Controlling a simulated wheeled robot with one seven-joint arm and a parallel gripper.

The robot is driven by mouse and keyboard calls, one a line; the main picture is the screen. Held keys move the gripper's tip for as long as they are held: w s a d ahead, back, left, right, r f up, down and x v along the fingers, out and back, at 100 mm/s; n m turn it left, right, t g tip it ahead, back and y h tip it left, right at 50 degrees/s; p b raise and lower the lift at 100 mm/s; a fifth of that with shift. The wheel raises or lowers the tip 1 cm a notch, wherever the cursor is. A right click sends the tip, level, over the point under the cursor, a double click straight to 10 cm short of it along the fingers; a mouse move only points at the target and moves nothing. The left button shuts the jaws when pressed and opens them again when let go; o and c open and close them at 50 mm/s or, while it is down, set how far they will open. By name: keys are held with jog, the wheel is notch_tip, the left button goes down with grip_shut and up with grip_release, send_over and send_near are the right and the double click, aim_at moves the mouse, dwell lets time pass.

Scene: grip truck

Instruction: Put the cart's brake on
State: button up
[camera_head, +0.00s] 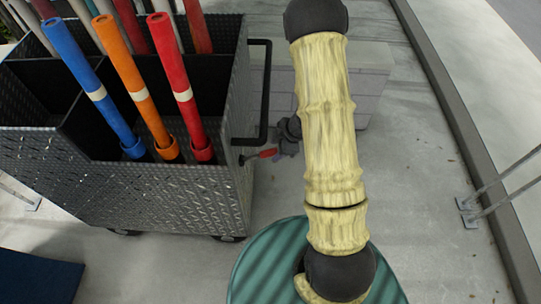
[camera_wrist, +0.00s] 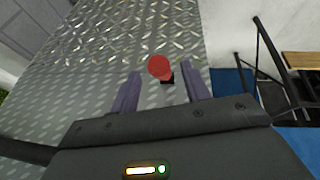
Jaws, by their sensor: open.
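The cart (camera_head: 150,195) is a dark diamond-plate metal box standing at the left in the head view. Its brake lever (camera_head: 266,153) sticks out from the cart's right side and has a red grip. In the wrist view the brake's red end (camera_wrist: 160,67) shows in front of the cart's metal wall (camera_wrist: 95,50). My gripper (camera_wrist: 162,76) is open, with one finger to each side of the red end, which lies about level with the fingertips. I cannot tell whether they touch. In the head view my gripper (camera_head: 289,145) is partly hidden by my arm.
A black push handle (camera_head: 267,88) juts from the cart's right side above the brake. Blue, orange and red tubes (camera_head: 130,65) stand in the cart. A pale block (camera_head: 370,80) stands behind my arm. A kerb (camera_head: 470,130) runs along the right. A blue mat (camera_head: 35,278) lies at lower left.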

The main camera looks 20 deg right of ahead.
aim_at(271, 154)
jog(key=x, duration=0.5)
jog(key=shift+w+f, duration=0.1)
jog(key=shift+f, duration=0.05)
grip_shut()
